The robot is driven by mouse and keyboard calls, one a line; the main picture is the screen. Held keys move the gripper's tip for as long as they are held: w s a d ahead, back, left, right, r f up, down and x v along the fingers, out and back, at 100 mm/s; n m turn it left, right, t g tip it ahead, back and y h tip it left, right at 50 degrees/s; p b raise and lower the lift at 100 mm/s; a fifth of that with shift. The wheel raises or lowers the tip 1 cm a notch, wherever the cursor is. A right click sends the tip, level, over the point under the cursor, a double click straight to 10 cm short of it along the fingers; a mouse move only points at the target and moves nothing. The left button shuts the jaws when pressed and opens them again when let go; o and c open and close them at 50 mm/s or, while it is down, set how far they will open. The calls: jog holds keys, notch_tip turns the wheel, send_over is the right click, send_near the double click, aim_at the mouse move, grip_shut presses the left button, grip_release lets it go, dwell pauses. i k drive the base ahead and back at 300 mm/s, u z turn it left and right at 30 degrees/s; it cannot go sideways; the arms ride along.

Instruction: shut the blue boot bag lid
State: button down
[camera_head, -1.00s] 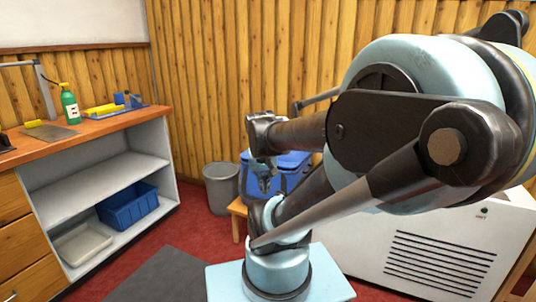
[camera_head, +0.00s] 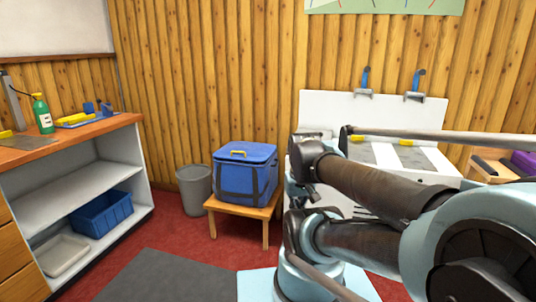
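The blue boot bag (camera_head: 236,183) stands upright on a small wooden stool at the centre of the view. Its blue lid (camera_head: 262,154), with a yellow handle (camera_head: 238,152) on top, lies flat over the opening; no clear gap shows along its front edge. Dark straps run down the bag's sides. My gripper (camera_head: 303,193) hangs at the end of my arm, to the right of the bag and apart from it in the picture. Its fingers are small and dark here, so whether they are open or shut does not show. Nothing is seen in it.
The wooden stool (camera_head: 242,210) carries the bag. A grey bin (camera_head: 195,190) stands just left of it. A workbench (camera_head: 85,132) with a blue crate (camera_head: 101,214) on its lower shelf is at left. Red carpet and a dark mat (camera_head: 165,278) lie clear in front.

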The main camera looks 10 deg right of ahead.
aim_at(252, 152)
jog(key=z, duration=0.25)
jog(key=k, duration=0.55)
jog(key=z, duration=0.15)
jog(key=i, duration=1)
jog(key=u, duration=0.65)
jog(key=i, duration=0.75)
jog(key=u, duration=0.15)
